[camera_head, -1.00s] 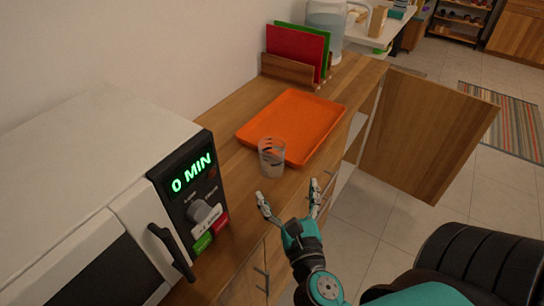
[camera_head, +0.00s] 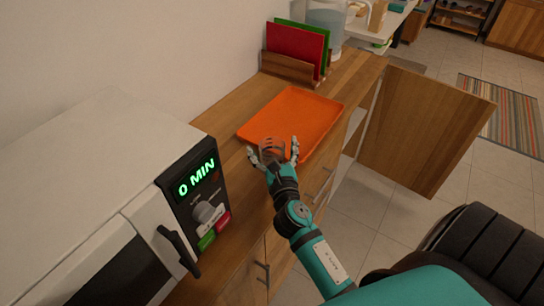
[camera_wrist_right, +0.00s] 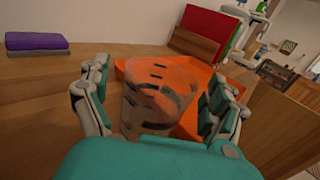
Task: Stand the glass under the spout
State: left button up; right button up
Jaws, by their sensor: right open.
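The clear glass (camera_wrist_right: 150,103) stands upright on the wooden counter at the near edge of the orange tray, between the open fingers of my right gripper (camera_wrist_right: 158,100). In the head view the glass (camera_head: 270,146) is partly hidden by the right gripper (camera_head: 273,152), whose fingers are spread on both sides of it. I cannot tell whether a finger touches it. A clear dispenser (camera_head: 326,17) stands at the far end of the counter; its spout cannot be made out. My left gripper is not in view.
The orange tray (camera_head: 299,108) lies behind the glass. Red (camera_head: 294,44) and green boards stand in a wooden rack (camera_head: 290,68) beyond it. A microwave (camera_head: 203,202) is at the left. An open cabinet door (camera_head: 425,130) juts out at the right.

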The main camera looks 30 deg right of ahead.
jog(key=shift+w+d, duration=0.1)
jog(key=shift+w, duration=0.1)
jog(key=shift+s, duration=0.1)
jog(key=c, duration=1.3)
jog(key=shift+c, duration=1)
jog(key=shift+r, duration=0.1)
jog(key=shift+r, duration=0.1)
